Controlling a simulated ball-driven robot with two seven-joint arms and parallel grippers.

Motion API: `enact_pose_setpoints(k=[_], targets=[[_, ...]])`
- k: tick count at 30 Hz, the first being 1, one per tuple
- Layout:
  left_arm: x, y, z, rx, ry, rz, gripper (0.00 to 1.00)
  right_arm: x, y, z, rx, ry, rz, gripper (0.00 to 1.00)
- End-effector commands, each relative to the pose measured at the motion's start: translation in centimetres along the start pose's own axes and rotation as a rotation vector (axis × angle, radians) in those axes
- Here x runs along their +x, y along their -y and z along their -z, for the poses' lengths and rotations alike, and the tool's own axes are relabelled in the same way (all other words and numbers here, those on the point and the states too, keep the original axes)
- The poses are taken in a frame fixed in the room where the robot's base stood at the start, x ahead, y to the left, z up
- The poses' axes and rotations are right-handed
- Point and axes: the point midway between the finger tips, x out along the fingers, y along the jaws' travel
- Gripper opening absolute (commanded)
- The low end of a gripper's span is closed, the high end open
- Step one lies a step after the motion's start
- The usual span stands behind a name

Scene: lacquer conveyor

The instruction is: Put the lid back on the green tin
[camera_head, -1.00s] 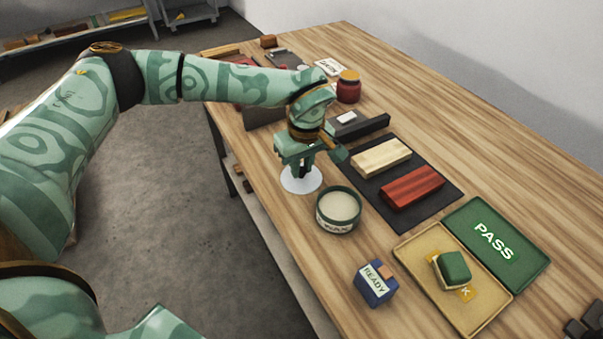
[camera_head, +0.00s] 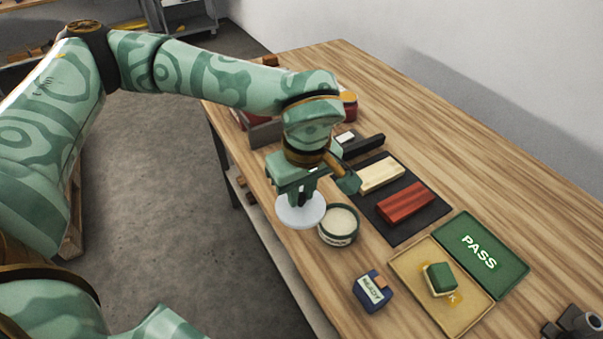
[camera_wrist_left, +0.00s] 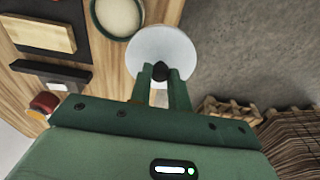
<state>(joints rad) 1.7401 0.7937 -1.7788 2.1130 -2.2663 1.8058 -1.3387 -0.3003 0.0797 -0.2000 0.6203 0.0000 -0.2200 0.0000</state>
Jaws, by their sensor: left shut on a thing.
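The green tin (camera_head: 338,239) stands open on the table near its left edge, with pale contents showing. It also shows at the top of the left wrist view (camera_wrist_left: 136,26). The lid is a pale round disc (camera_head: 300,216) with a dark knob (camera_wrist_left: 160,71). My left gripper (camera_head: 302,198) is shut on the lid's knob and holds the lid just left of the tin, apparently raised above the table. In the left wrist view the fingers (camera_wrist_left: 160,85) pinch the knob and the disc (camera_wrist_left: 165,43) lies beyond them. My right gripper is not in view.
A dark mat (camera_head: 423,221) with a pale block (camera_head: 380,174) and a red block (camera_head: 405,203) lies right of the tin. A blue READY box (camera_head: 371,291), a tan tray (camera_head: 405,265) with a green-topped block (camera_head: 440,279), and a green PASS panel (camera_head: 482,254) are nearer.

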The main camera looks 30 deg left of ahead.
Motion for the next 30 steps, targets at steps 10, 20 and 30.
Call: enact_pose_setpoints(k=[10,20,30], targets=[[0.1,-2.0,-4.5,0.009,0.003,0.0,0.0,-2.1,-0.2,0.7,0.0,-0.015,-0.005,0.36],[0.8,-8.4,-2.5,-0.048,0.0,0.005,0.0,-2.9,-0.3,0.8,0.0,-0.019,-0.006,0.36],[2.8,-8.4,-2.3,-0.023,0.001,0.006,0.0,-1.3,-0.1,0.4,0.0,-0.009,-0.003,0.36]])
